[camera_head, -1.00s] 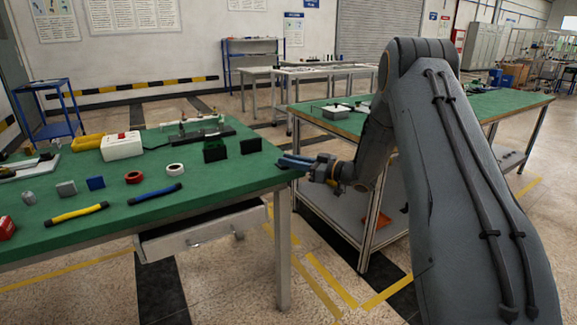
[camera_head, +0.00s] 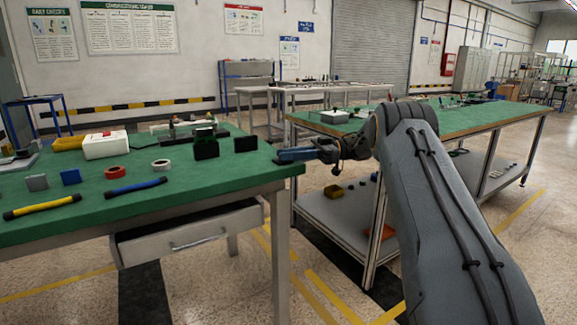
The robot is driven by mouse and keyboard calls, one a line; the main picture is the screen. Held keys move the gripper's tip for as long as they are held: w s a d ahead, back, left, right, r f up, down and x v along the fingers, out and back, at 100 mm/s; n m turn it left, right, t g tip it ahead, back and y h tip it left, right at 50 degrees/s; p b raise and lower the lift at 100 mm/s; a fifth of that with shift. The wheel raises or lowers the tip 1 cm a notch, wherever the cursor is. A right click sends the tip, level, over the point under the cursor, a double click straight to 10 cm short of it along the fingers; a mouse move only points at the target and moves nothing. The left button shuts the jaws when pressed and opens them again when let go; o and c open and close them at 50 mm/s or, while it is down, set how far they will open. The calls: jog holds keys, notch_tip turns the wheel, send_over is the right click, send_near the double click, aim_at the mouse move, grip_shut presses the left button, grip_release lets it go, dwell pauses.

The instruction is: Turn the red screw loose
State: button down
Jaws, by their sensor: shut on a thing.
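My gripper (camera_head: 298,155) is at the right end of the left green table, near its corner and about level with the top. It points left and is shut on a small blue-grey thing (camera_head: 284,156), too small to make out. No red screw can be made out. A fixture with a dark base and metal parts (camera_head: 186,130) stands at the back of the table. Two dark upright blocks (camera_head: 206,148) (camera_head: 245,145) stand in front of it, left of my gripper. A white box with a red mark on top (camera_head: 105,147) is further left.
On the green table (camera_head: 215,172) lie a red ring (camera_head: 115,172), a white ring (camera_head: 161,164), a blue-black tool (camera_head: 136,186), a yellow-black tool (camera_head: 42,206) and a blue block (camera_head: 71,177). A drawer (camera_head: 190,232) stands open below. A second table (camera_head: 470,118) is at right.

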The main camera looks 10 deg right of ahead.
jog(key=shift+w+a+r+n+g+b, duration=0.15)
jog(key=shift+n+g+b, duration=0.45)
jog(key=shift+g+b, duration=0.45)
jog(key=c, duration=1.6)
grip_release()
